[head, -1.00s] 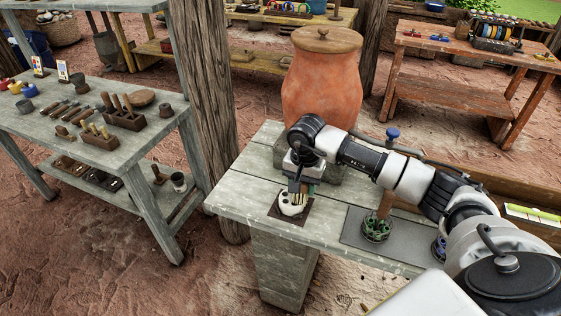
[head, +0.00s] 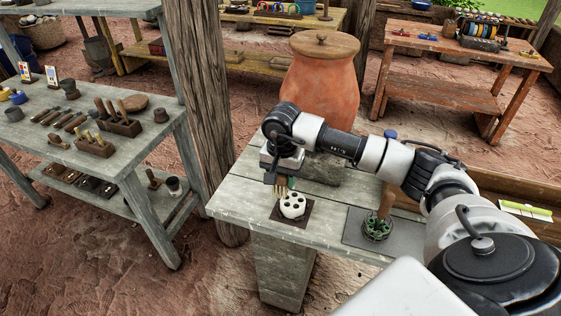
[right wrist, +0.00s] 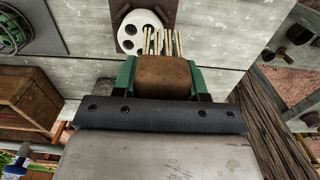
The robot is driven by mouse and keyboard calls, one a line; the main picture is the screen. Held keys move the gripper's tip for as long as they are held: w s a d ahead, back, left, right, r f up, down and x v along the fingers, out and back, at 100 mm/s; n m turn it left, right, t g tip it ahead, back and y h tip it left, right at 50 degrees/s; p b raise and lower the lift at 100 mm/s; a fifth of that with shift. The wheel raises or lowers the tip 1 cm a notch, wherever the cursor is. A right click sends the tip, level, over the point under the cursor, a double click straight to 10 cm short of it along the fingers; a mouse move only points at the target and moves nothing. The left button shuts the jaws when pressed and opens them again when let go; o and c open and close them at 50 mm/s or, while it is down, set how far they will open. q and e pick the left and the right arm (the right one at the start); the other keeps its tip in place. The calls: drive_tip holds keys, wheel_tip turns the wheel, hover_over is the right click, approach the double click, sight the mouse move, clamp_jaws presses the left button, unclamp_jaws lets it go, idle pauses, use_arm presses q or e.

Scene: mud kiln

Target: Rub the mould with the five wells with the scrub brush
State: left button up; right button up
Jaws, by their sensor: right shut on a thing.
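The white mould with dark round wells (head: 292,205) sits on a dark square mat (head: 305,219) on the grey bench. It also shows at the top of the right wrist view (right wrist: 143,30). My right gripper (head: 281,184) is shut on the scrub brush, whose brown wooden block (right wrist: 165,75) sits between the green fingers. Its pale bristles (right wrist: 163,42) point toward the mould and overlap its edge in the right wrist view. In the head view the brush is at the mould's upper left; I cannot tell whether the bristles touch it. My left gripper is not in view.
A large lidded clay jar (head: 320,85) stands behind my right arm. A grey mat (head: 358,226) with a green round holder (head: 377,228) lies to the right. A wooden post (head: 200,110) stands left of the bench. The bench's front left is clear.

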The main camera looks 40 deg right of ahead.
wheel_tip(320, 180, up, 2)
drive_tip(key=shift+w+a+p, duration=0.15)
drive_tip(key=shift+p, duration=0.25)
drive_tip(key=shift+r+p, duration=0.4)
drive_tip(key=shift+r, duration=0.45)
